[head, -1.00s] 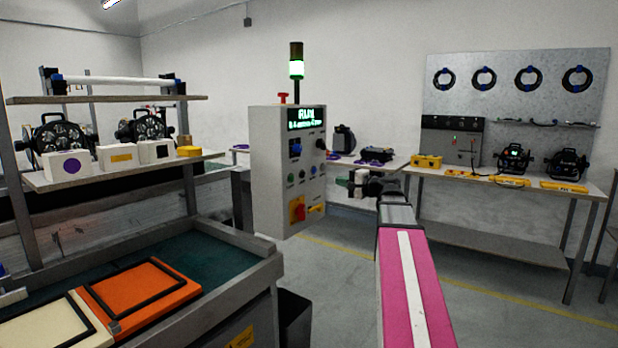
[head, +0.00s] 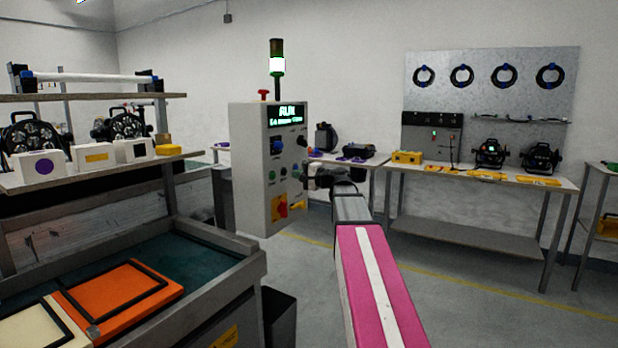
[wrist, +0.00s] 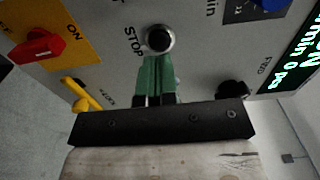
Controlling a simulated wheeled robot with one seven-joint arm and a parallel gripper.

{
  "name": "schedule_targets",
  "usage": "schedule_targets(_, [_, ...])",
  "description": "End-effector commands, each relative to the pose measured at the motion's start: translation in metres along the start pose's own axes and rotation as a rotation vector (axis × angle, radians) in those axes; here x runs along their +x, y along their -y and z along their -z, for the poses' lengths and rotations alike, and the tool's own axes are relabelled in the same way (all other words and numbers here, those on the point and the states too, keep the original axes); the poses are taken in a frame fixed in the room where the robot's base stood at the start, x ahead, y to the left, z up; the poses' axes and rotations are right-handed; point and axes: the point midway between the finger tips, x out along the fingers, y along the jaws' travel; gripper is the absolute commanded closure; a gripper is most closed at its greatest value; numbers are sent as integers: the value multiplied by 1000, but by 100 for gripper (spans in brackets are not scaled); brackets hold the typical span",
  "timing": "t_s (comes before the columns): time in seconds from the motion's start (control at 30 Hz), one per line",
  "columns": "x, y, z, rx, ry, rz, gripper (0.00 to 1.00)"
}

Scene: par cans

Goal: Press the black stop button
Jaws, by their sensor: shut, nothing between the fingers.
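The black stop button (wrist: 159,39) is a round cap in a pale metal ring, with the word STOP beside it, in the wrist view. It sits on the front of the grey control box (head: 247,170), whose screen reads RUN. My gripper (wrist: 157,60) has its green fingers together and empty. The fingertips lie at the lower edge of the button's ring in the wrist view; I cannot tell whether they touch it. In the head view my gripper (head: 306,178) is at the right side of the box's front, and the stop button cannot be made out.
Near the fingers are a red switch (wrist: 38,47) on an orange plate, a yellow lever (wrist: 86,95) and a black knob (wrist: 232,91). A red button (head: 263,95) and a green-lit lamp (head: 277,66) top the box. A workbench (head: 480,180) stands behind at right.

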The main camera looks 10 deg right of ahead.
Motion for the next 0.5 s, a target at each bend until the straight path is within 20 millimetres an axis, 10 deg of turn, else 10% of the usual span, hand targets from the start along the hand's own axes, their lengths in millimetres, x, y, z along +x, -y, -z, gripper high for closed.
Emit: schedule_targets(0.5, [32,0,0,0,0,0,100])
